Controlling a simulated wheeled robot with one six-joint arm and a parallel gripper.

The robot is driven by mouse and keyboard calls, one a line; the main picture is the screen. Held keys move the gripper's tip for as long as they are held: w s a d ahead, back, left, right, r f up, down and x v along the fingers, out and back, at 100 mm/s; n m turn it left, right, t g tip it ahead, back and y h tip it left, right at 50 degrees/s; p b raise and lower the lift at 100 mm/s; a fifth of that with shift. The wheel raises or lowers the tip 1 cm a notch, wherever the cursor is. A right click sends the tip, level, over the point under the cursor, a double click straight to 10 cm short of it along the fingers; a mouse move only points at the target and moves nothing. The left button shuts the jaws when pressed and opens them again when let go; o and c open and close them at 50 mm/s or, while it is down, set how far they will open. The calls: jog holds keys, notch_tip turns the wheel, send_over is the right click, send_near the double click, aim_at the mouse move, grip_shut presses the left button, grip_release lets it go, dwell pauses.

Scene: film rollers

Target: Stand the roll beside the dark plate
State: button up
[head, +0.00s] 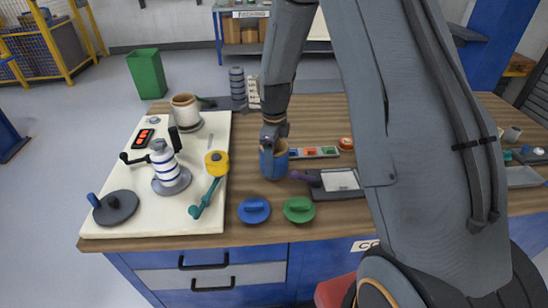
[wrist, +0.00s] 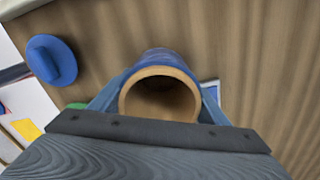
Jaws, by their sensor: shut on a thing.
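The roll (head: 273,164) is a blue, hollow cylinder with a tan inner wall, near the middle of the wooden table. My gripper (head: 272,138) is shut on it from above, and the roll is upright. In the wrist view the roll (wrist: 160,62) sits between both fingers, its open end facing the camera. I cannot tell whether its base touches the table. A dark rectangular plate (head: 340,193) with a pale inset and purple handle lies to its right. A dark round plate (head: 117,208) with a blue peg lies far left on the white board.
A blue knobbed disc (head: 254,210) and a green one (head: 299,209) lie in front of the roll. A tray of coloured pieces (head: 313,153) lies behind right. The white board (head: 135,222) holds a crank device (head: 168,170) and a yellow-headed tool (head: 216,163).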

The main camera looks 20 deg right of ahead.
jog(key=shift+f, duration=0.15)
jog(key=o, duration=1.2)
notch_tip(320, 180, up, 11)
jog(key=b, duration=0.3)
jog(key=shift+s+f+n+t, duration=0.15)
jog(key=shift+s+f+n, duration=0.05)
jog(key=shift+s+n, duration=3.75)
jog(key=shift+s+f+n+t, duration=0.2)
jog(key=shift+s+n, duration=3.2)
jog(key=shift+n, duration=0.9)
jog(key=shift+s+f+n+t, duration=0.15)
jog(key=shift+s+f+n, duration=0.05)
jog(key=shift+s+n, duration=3.75)
